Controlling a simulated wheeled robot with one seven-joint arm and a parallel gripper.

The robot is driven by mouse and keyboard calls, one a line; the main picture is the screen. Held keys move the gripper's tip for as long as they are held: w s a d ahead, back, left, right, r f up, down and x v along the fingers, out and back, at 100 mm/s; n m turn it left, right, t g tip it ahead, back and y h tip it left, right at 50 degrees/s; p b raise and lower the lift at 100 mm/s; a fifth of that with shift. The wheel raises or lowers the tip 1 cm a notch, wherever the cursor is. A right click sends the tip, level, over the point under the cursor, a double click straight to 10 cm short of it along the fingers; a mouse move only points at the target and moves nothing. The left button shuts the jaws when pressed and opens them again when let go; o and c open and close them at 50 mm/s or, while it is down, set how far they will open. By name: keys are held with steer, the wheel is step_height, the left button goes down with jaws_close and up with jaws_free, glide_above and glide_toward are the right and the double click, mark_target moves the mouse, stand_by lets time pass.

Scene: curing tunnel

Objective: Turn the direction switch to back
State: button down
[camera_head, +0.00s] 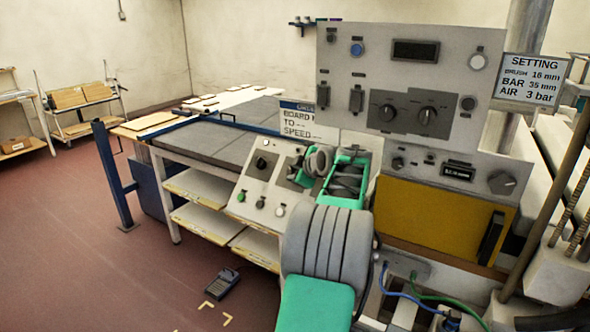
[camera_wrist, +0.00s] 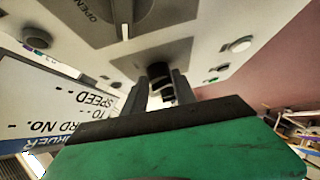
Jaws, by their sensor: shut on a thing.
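The direction switch (camera_wrist: 160,68) is a small dark knob on a dark plate of the pale sloping control panel (camera_head: 249,181). My gripper (camera_wrist: 161,88) is shut on it, one dark finger on each side, as the wrist view shows. In the head view my gripper (camera_head: 303,177) reaches the right part of the sloping panel, and its green body hides the switch. The fingers and part of the knob cover the switch's markings, so I cannot read its setting.
A black knob (camera_head: 262,161), a green button (camera_head: 241,196) and a white button (camera_head: 280,210) sit on the same panel. The taller grey panel (camera_head: 340,52) stands behind. A board sign (camera_head: 298,118) is close by. A grey conveyor table (camera_head: 215,143) extends left.

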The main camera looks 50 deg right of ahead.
steer(key=shift+d+r+n+g+y+p, duration=0.2)
steer(key=shift+n+g+y+p, duration=0.1)
steer(key=shift+n+y+p, duration=0.45)
steer(key=shift+p, duration=0.35)
steer(key=shift+f+n, duration=0.15)
steer(key=shift+n, duration=0.1)
steer(key=c, duration=1)
jaws_free()
steer(key=b+v, duration=0.1)
steer(key=v, duration=0.6)
steer(key=shift+s+a+r, duration=0.1)
steer(key=shift+s+r, duration=0.05)
steer(key=shift+r, duration=0.25)
